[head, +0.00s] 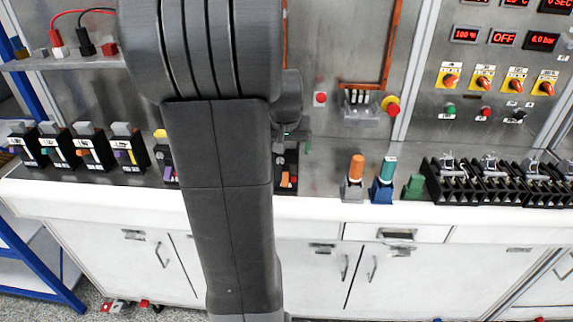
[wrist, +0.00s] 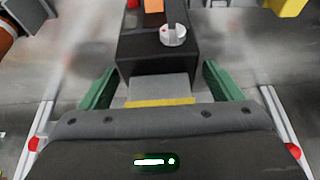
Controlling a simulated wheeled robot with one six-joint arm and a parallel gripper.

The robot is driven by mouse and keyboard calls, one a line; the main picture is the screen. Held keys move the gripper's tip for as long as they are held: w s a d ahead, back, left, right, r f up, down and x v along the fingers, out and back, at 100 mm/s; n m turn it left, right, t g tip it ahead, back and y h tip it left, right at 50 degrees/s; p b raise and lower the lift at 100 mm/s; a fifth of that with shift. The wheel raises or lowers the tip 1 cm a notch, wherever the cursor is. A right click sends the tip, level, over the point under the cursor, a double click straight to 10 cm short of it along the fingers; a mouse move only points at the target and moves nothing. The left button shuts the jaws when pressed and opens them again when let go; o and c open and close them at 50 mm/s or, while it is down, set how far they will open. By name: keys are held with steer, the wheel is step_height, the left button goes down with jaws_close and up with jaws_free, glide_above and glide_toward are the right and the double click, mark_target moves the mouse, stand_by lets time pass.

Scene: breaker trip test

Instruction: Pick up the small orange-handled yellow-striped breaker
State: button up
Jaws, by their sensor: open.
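A small black breaker (wrist: 135,62) with a grey block, a yellow stripe and an orange handle shows in the wrist view. It stands between the green fingers of my gripper (wrist: 160,72). The fingers are open, with a visible gap on each side of the breaker. In the head view a black breaker with an orange handle (head: 286,180) stands on the bench just right of my arm, partly hidden. My gripper (head: 296,140) is above it there, mostly hidden by my arm.
Several other black breakers (head: 95,158) stand on the bench at left, one with a purple handle (head: 169,174) near my arm. To the right are an orange-topped device (head: 356,168), a teal-topped device (head: 386,170) and black terminal blocks (head: 455,185). A control panel rises behind.

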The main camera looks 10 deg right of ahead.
steer(key=shift+r, duration=0.1)
jaws_close()
